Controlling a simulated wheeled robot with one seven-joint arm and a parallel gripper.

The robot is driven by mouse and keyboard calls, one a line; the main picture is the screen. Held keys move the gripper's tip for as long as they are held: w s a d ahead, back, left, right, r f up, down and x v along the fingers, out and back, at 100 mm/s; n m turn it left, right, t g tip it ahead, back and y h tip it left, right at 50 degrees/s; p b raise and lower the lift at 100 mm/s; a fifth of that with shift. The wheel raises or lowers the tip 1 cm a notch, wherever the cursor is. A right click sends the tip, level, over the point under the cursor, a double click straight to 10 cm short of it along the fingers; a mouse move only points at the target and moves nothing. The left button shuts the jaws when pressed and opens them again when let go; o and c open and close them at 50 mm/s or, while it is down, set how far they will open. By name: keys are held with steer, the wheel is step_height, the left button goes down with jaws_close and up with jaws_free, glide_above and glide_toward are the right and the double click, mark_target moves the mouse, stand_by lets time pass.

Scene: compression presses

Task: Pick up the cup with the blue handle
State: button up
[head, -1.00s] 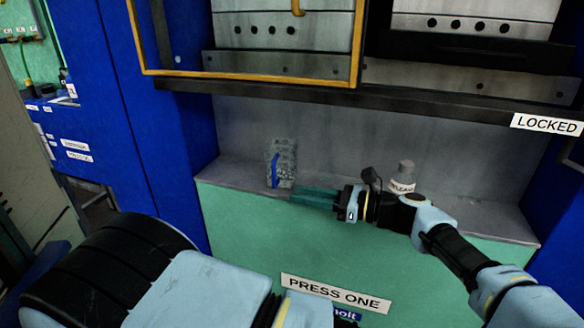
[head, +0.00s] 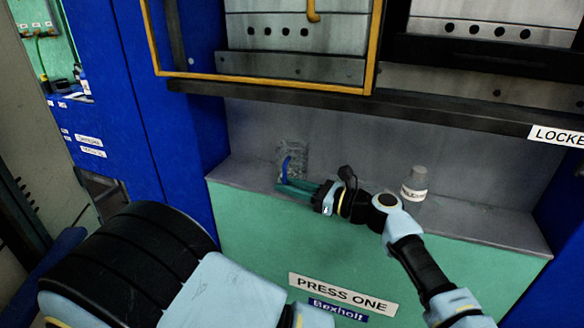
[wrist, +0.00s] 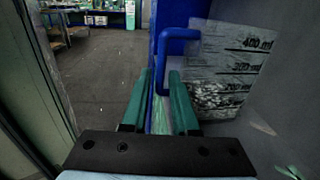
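The cup (head: 296,152) is a clear, speckled measuring cup with a blue handle (head: 286,168). It stands on the grey ledge near the left end. In the wrist view the cup (wrist: 232,68) shows volume marks and whitish contents, with its handle (wrist: 163,62) facing left. My gripper (head: 280,186) has teal fingers and is low at the handle, just in front of the cup. In the wrist view my gripper (wrist: 162,85) is open, with a gap between its fingers. The handle's lower part appears near the fingertips; I cannot tell whether they touch.
A grey bottle (head: 415,182) with a white label stands on the ledge to the right, behind my arm. The yellow-framed press (head: 270,82) hangs above. A blue side wall (head: 195,90) closes the ledge's left end.

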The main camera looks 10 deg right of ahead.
steer(key=shift+w+a, duration=0.4)
steer(key=shift+a, duration=0.1)
jaws_close()
stand_by(1.1)
